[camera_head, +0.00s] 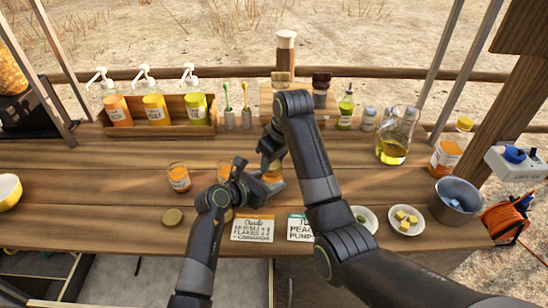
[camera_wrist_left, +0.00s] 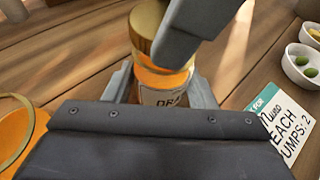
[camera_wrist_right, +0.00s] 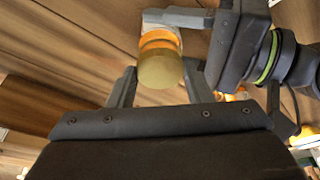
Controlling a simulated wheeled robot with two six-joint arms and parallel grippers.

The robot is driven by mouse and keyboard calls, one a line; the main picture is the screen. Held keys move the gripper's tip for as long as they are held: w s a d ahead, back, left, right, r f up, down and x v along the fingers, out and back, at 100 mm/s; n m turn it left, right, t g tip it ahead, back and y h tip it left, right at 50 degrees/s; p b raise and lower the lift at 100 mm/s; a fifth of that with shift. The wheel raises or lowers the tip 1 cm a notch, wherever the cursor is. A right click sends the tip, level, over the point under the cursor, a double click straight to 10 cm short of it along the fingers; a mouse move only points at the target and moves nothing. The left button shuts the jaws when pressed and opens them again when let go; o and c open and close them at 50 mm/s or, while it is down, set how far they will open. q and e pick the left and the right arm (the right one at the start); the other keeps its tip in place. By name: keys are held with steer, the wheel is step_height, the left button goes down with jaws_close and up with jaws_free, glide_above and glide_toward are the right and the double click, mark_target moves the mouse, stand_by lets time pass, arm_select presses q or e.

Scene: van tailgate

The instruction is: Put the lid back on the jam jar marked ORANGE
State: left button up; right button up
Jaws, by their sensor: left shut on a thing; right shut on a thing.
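The jam jar (camera_wrist_left: 163,95) is held upright between the fingers of my left gripper (camera_wrist_left: 165,90); its label shows the letters "OR" and part of a third. It also shows in the head view (camera_head: 273,177), partly hidden by my arms. A gold lid (camera_wrist_right: 160,68) is between the fingers of my right gripper (camera_wrist_right: 158,80), at the top of this jar. The lid also shows in the left wrist view (camera_wrist_left: 146,25), partly behind a right finger. Lid and jar look in contact; I cannot tell whether the lid is fully seated.
Another orange jar (camera_head: 179,177) stands to the left, and one (camera_head: 224,172) stands close beside my left gripper. A loose gold lid (camera_head: 172,216) lies near the front.

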steer(key=shift+f, duration=0.3)
